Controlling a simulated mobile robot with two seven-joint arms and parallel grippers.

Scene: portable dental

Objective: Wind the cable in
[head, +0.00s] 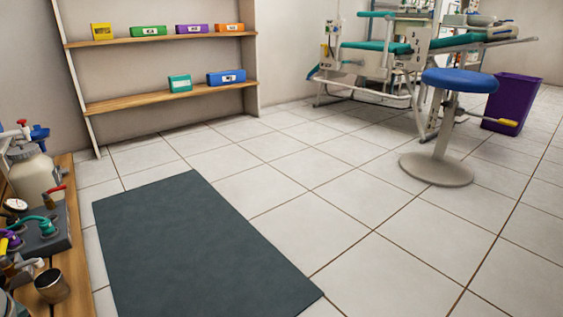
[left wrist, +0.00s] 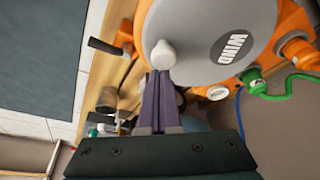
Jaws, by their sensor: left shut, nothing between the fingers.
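An orange cable reel (left wrist: 292,22) fills the upper right of the left wrist view. Its grey disc (left wrist: 208,75) carries a dark round label reading WIND (left wrist: 234,46). A pale rounded knob (left wrist: 163,54) stands out from the disc. My left gripper (left wrist: 160,78) is shut and empty, with its purple fingertips right at the knob; I cannot tell whether they touch it. A green cable (left wrist: 292,84) leaves a green plug (left wrist: 254,82) on the reel's right, with a blue cable (left wrist: 240,120) nearby. The head view shows neither the reel nor either gripper.
A wooden bench (head: 75,285) at the left holds a pale bottle (head: 35,175), a grey valve block (head: 60,240) and a metal cup (head: 52,285). A dark mat (head: 190,245) lies on open tiled floor. A blue stool (head: 440,170), dental chair and shelves stand farther back.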

